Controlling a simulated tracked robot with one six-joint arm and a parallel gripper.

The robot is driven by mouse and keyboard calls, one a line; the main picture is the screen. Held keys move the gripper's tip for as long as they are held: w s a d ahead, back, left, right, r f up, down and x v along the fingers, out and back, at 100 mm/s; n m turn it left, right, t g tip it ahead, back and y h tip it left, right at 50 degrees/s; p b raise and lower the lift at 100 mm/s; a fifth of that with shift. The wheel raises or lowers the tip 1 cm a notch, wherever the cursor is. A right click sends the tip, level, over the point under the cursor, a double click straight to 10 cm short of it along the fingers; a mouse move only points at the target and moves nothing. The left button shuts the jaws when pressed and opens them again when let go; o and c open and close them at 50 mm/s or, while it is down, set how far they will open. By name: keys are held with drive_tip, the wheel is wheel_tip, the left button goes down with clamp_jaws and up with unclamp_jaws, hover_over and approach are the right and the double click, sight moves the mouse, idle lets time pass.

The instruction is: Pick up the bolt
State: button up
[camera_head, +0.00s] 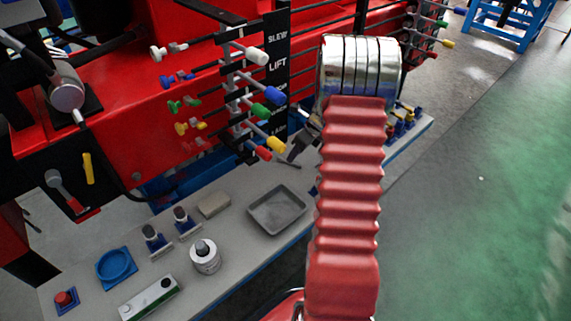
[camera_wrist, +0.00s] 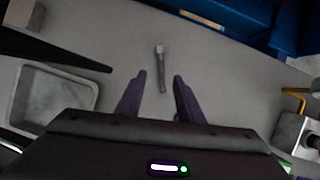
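A small grey metal bolt (camera_wrist: 161,75) lies on the grey bench top (camera_wrist: 220,70) in the wrist view, its wider head pointing away from me. My gripper (camera_wrist: 159,78) is open. Its two dark fingers stand apart, one on each side of the bolt's shank in the picture. The bolt's head reaches beyond the fingertips. Nothing is held, and I cannot tell how high the fingers are above the bench. In the head view I do not make out the bolt; my arm covers part of the bench there.
A grey metal tray (camera_head: 277,211) lies on the bench; it is at left in the wrist view (camera_wrist: 53,99). A red machine with coloured levers borders the bench behind.

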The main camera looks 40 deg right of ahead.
sight(293, 163)
drive_tip(key=shift+d+x, duration=0.2)
drive_tip(key=shift+x, duration=2.35)
drive_tip(key=shift+s, duration=0.1)
drive_tip(key=shift+c, duration=0.7)
clamp_jaws()
drive_tip(key=shift+f, duration=0.1)
